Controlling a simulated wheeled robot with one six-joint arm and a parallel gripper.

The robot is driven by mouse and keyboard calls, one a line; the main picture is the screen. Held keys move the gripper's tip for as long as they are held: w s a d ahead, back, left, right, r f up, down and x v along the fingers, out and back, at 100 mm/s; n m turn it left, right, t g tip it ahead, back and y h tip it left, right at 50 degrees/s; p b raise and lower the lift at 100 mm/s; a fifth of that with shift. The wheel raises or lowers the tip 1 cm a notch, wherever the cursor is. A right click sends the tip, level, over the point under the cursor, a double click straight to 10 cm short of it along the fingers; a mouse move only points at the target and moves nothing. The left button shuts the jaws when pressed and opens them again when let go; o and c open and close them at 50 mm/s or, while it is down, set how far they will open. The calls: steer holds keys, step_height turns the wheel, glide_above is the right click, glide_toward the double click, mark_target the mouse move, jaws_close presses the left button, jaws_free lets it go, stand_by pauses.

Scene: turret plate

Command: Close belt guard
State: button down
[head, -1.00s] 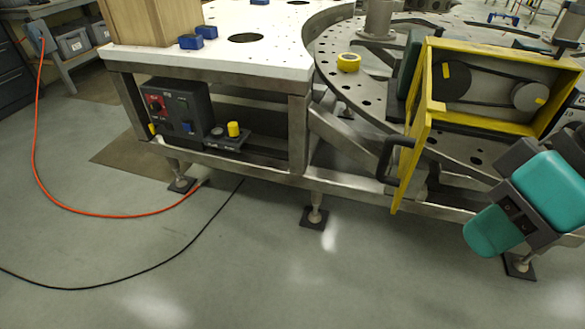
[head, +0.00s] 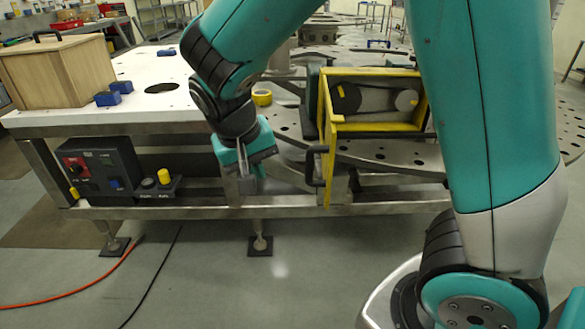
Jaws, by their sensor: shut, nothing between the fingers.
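The belt guard is a yellow frame (head: 380,127) on the round turret plate, with two pulleys and a dark belt (head: 375,98) showing inside. Its yellow door (head: 329,160) stands open, swung out toward me at the left side of the frame and seen nearly edge-on. A dark handle (head: 314,165) sticks out from the door's left face. My gripper (head: 248,186) is shut and empty, pointing down, to the left of the handle and apart from it in the picture. The door's inner face is mostly hidden.
A dark control box (head: 100,170) with buttons sits on the lower shelf at left. The white table (head: 140,80) holds a wooden box (head: 62,75) and blue blocks (head: 112,92). The floor in front is mostly clear.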

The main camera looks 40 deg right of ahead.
steer(key=w+d+f+m+h+p, duration=0.3)
steer(key=d+f, duration=0.6)
steer(key=d, duration=0.3)
steer(key=shift+w+d+m+h+p, duration=0.2)
steer(key=shift+w+m+h+p, duration=0.2)
steer(key=shift+p, duration=0.05)
steer(key=shift+d, duration=0.1)
